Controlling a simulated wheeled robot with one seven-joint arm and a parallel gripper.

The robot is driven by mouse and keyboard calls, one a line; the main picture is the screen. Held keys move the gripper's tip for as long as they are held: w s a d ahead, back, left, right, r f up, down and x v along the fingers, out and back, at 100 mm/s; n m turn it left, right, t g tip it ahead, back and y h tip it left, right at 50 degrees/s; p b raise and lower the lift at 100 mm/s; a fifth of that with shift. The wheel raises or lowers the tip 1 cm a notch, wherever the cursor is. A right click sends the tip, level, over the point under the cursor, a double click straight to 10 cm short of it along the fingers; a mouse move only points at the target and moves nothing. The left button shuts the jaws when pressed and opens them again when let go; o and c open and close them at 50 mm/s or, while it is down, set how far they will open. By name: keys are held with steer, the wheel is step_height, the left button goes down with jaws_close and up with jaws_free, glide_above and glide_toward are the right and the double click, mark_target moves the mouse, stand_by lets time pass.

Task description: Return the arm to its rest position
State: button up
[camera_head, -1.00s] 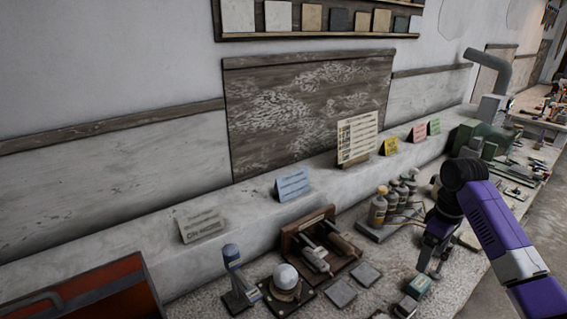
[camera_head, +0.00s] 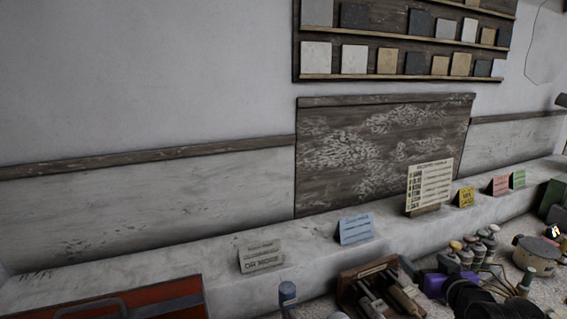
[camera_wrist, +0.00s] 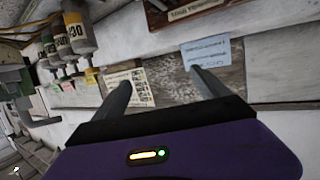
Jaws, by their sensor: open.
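My arm, purple and black, shows at the lower right of the head view, low over the bench; its gripper end is cut off or hidden there. In the wrist view my gripper (camera_wrist: 165,85) shows two dark fingers spread well apart with nothing between them. Beyond the fingers are the ledge cards: a cream chart card (camera_wrist: 140,88) behind the left finger and a blue card (camera_wrist: 205,52) by the right finger. The wrist view is strongly tilted.
Bottles (camera_head: 470,252) stand close behind my arm, with a round pot (camera_head: 536,254) to the right. A wooden rack with cylinders (camera_head: 375,292) is to the left. A red toolbox (camera_head: 150,300) sits at lower left. Cards, including a grey one (camera_head: 261,257), line the ledge.

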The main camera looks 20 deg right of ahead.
steer(key=s+a+f+m+t+h, duration=0.2)
steer(key=s+a+m+t, duration=0.1)
steer(key=s+a, duration=1.3)
steer(key=s+a+f+n+y, duration=0.1)
steer(key=s+a+n+y, duration=0.1)
steer(key=s+a, duration=0.3)
steer(key=s+a+f+n+g+y, duration=0.1)
steer(key=s+a, duration=0.4)
steer(key=s, duration=0.7)
steer(key=s+a+f+n+g+y, duration=0.1)
steer(key=s+a+n+y, duration=0.2)
steer(key=s+a, duration=0.2)
steer(key=s, duration=0.3)
steer(key=shift+s+a+f+y+b, duration=0.2)
steer(key=shift+s+f+y+b, duration=0.1)
steer(key=shift+s+b, duration=0.1)
